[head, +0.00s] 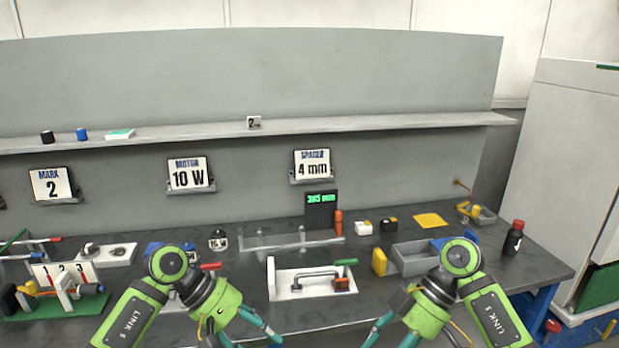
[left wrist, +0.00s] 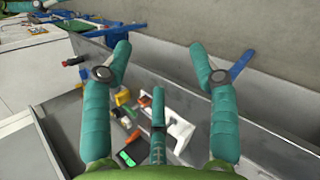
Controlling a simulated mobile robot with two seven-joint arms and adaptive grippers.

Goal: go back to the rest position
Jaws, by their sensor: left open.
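My left gripper (head: 254,335) is low in the head view, its teal fingers spread and running toward the bottom edge. In the left wrist view its fingers (left wrist: 160,62) stand wide apart with nothing between them. My right gripper (head: 388,336) mirrors it on the right side of the head view. Its teal fingers look spread and I see nothing held in them; their tips are cut off by the picture edge. Both grippers appear in front of the grey workbench (head: 350,270), near its front edge.
A white tray with a handled tool (head: 310,285) sits between the arms. A grey bin (head: 412,258), yellow block (head: 379,262) and dark red-capped bottle (head: 514,238) stand right. A green-based fixture (head: 55,300) is left. A shelf (head: 350,125) runs behind.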

